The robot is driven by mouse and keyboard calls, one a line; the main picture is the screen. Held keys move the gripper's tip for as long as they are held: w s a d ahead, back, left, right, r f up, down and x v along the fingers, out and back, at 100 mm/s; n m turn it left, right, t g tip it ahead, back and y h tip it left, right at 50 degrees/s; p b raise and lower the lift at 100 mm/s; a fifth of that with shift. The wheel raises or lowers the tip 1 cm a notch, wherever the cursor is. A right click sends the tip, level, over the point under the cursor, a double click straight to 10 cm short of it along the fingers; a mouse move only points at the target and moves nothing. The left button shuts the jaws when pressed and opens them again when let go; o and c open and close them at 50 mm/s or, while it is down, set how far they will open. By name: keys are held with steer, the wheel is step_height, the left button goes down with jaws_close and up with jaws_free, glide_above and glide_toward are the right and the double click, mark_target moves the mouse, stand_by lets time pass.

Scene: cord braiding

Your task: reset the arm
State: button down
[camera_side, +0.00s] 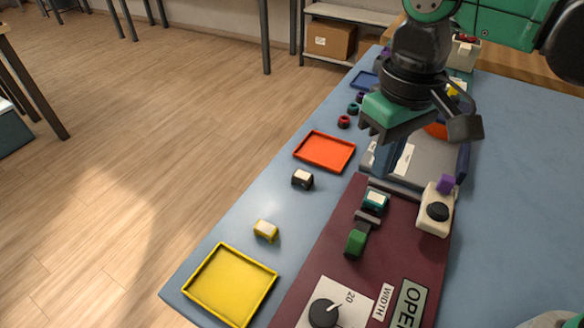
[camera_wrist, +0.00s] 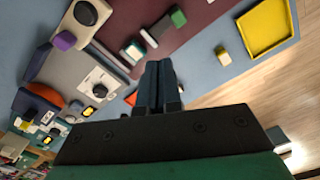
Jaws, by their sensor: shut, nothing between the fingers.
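My gripper (camera_wrist: 158,70) is shut, its two dark fingers side by side with nothing between them in the wrist view. The gripper and wrist hide part of the grey device (camera_side: 430,165) behind. No cord can be made out in either view.
On the blue table (camera_side: 235,225) lie a yellow tray (camera_side: 230,285), an orange-red tray (camera_side: 325,151), a small yellow block (camera_side: 266,230) and a dark-and-white block (camera_side: 302,179). Several small spools stand farther back. The table's left edge drops to the wooden floor.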

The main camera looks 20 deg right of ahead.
steer(key=d+f+m+t, duration=0.1)
steer(key=d+m+t, duration=0.2)
steer(key=d+t, duration=0.4)
steer(key=d, duration=0.9)
steer(key=shift+f, duration=0.3)
